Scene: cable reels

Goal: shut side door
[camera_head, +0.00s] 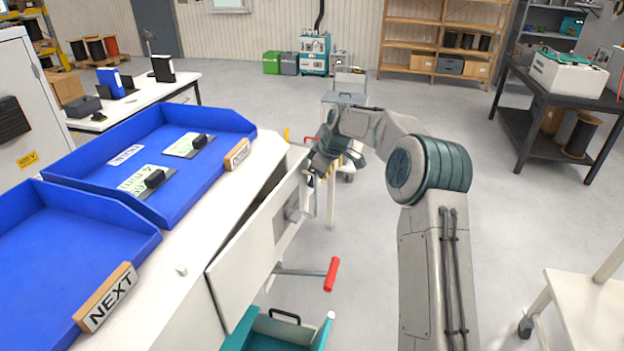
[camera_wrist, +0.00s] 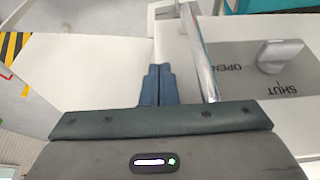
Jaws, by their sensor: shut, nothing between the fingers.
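The white side door (camera_head: 250,245) stands ajar along the bench's side, with a dark gap between its top edge and the worktop. In the wrist view its face (camera_wrist: 235,30) carries a vertical metal bar handle (camera_wrist: 203,55). Beside the bar is a grey plate (camera_wrist: 235,66) marked OPEN and SHUT, with a grey turn knob (camera_wrist: 282,52). My gripper (camera_head: 309,182) is at the door's far end. In the wrist view its dark blue fingers (camera_wrist: 157,78) are shut and empty, just left of the bar. I cannot tell whether they touch the door.
Blue trays (camera_head: 225,118) cover the white worktop (camera_head: 180,300). A red-handled lever (camera_head: 331,274) and a teal cart (camera_head: 245,335) are close to the door's near end. A small trolley (camera_head: 345,100) stands behind my gripper.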

